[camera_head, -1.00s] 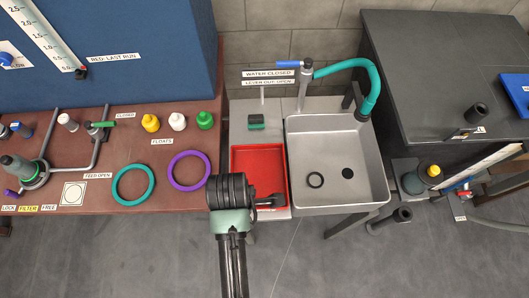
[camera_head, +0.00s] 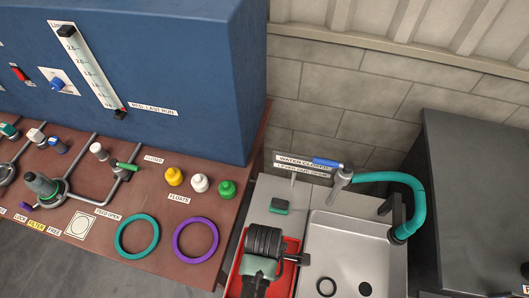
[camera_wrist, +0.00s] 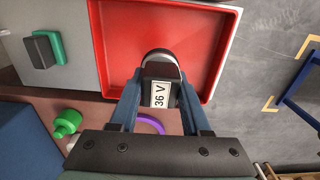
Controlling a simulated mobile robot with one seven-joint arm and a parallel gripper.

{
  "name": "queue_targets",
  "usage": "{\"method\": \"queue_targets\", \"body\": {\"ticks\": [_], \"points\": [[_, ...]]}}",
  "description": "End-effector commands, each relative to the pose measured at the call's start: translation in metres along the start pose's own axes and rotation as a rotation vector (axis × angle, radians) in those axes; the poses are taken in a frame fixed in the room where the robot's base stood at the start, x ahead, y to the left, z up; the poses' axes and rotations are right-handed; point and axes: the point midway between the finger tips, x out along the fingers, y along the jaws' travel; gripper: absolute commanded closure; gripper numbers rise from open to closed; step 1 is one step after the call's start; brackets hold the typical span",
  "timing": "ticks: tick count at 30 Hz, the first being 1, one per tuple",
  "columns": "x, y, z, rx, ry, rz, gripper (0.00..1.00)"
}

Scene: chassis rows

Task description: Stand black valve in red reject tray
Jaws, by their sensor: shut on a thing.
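The black valve (camera_wrist: 160,68) with a white "36 V" label is between the fingers of my gripper (camera_wrist: 161,84) in the wrist view. My gripper is shut on it. The red reject tray (camera_wrist: 200,10) lies behind and below the valve in that view, with its rim showing on the right and along the bottom. In the head view the tray (camera_head: 290,280) is largely covered by my arm's black wrist, and the valve cannot be made out clearly. I cannot tell whether the valve touches the tray floor.
A grey sink (camera_head: 345,245) with a teal hose tap (camera_head: 412,195) adjoins the tray on the right. A green and black block (camera_head: 279,206) lies behind the tray. A purple ring (camera_head: 195,240) and a teal ring (camera_head: 137,238) lie on the brown bench to the left.

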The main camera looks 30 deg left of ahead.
Motion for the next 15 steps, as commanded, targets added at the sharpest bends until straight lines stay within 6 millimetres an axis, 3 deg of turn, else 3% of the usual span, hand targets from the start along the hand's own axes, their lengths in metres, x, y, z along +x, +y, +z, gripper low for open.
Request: {"method": "queue_targets", "body": {"ticks": [9,15], "points": [[0.038,0.001,0.0,0.0,0.0,0.001,1.0],[0.042,0.001,0.0,0.0,0.0,0.004,1.0]]}}
